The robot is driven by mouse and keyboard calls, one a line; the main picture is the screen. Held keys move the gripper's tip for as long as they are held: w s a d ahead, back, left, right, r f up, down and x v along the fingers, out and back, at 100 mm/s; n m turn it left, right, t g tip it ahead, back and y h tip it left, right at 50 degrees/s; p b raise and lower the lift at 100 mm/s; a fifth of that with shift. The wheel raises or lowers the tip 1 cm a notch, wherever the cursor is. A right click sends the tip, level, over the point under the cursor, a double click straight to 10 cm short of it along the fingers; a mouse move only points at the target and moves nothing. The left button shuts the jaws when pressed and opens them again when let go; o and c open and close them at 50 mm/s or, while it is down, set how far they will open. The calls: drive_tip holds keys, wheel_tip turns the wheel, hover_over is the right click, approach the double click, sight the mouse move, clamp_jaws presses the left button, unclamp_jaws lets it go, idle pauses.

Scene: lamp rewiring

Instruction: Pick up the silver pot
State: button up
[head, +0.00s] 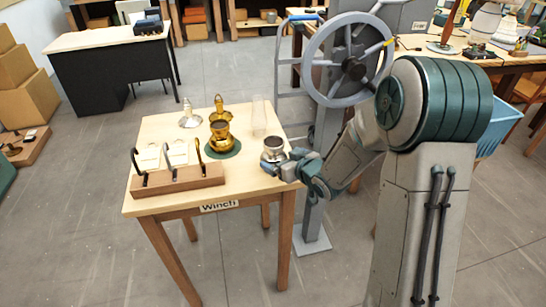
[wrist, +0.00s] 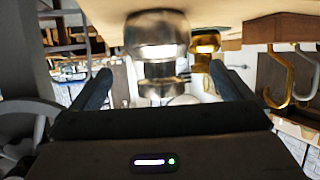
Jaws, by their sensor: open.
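The silver pot (head: 273,150) is a small shiny vessel near the right edge of the wooden table. In the wrist view, which appears upside down, the silver pot (wrist: 157,35) shows in the middle, ahead of and between the two dark fingers. My gripper (head: 287,165) is open beside the pot at the table's right edge, and its spread fingers also show in the wrist view (wrist: 160,72). I see no finger closed on the pot. The gripper partly hides the pot's lower right side in the head view.
The table (head: 160,128) also bears a gold pot (head: 220,140) on a green disc, a silver conical piece (head: 190,119), a clear cylinder (head: 259,118) and a wooden rack (head: 178,182) with hooks. A grey handwheel (head: 347,68) on a post stands behind my arm.

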sight(277, 155)
drive_tip(key=shift+p+x, duration=0.7)
drive_tip(key=shift+x, duration=2.2)
drive_tip(key=shift+w+r, duration=0.1)
drive_tip(key=shift+r, duration=0.05)
drive_tip(key=c, duration=1.3)
drive_tip(key=shift+o, duration=0.2)
